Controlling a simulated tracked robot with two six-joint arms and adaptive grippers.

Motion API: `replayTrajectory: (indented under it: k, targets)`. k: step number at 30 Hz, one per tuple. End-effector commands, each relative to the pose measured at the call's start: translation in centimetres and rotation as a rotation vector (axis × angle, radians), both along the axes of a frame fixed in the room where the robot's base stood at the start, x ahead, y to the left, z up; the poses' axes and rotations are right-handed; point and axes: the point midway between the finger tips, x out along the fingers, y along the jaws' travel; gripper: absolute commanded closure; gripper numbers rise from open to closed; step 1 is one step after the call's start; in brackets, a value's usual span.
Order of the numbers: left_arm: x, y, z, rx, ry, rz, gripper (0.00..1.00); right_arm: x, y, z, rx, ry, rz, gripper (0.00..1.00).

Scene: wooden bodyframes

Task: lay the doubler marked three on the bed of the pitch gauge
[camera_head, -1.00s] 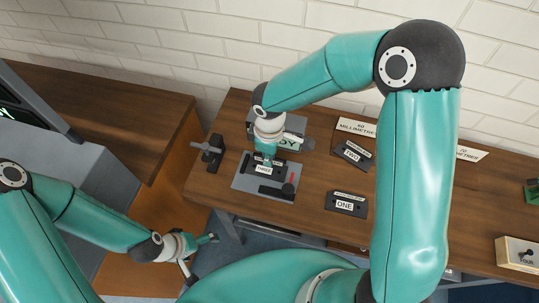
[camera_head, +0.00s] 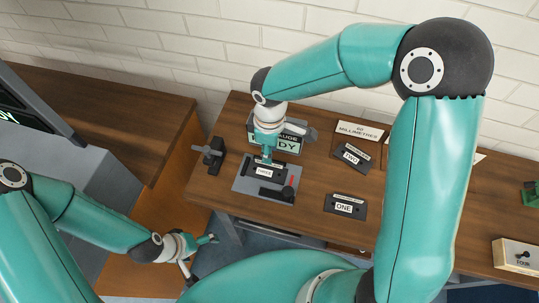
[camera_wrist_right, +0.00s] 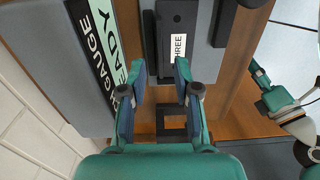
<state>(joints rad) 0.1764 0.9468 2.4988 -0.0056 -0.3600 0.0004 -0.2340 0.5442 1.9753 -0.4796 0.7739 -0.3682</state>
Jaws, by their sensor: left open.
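The doubler marked three (camera_head: 264,171) is a dark flat bar with a white label. It lies on the grey bed of the pitch gauge (camera_head: 243,183); in the right wrist view the doubler (camera_wrist_right: 178,45) lies beyond my fingertips. My right gripper (camera_head: 267,158) is above the doubler's back edge in the head view; its fingers (camera_wrist_right: 160,72) are apart with nothing held between them. My left gripper (camera_head: 199,258) is open and empty, low in front of the bench at the left.
Doubler two (camera_head: 352,157) and doubler one (camera_head: 346,206) lie to the right on the wooden bench. A gauge sign (camera_head: 287,145) stands behind the bed. A dark clamp-like block (camera_head: 214,154) stands left. A wooden block (camera_head: 516,257) is at the far right.

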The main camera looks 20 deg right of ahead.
Motion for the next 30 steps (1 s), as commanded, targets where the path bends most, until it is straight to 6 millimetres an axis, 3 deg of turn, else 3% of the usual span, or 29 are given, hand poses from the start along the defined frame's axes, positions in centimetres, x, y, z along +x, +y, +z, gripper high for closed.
replayTrajectory:
  k: [6, 12, 30]
  targets:
    - [0.0, 0.0, -0.2, 0.000, 0.000, 0.000, 0.00, 0.1, 0.0, 4.8, 0.002, -0.005, 0.000, 0.69]
    - [0.0, 0.0, -0.2, 0.000, 0.000, 0.000, 0.00, 0.1, -0.1, 7.4, 0.001, -0.002, 0.000, 0.69]
    - [0.0, 0.0, -0.2, 0.000, 0.000, 0.000, 0.00, 0.1, -0.1, 8.1, 0.001, 0.001, 0.000, 0.69]
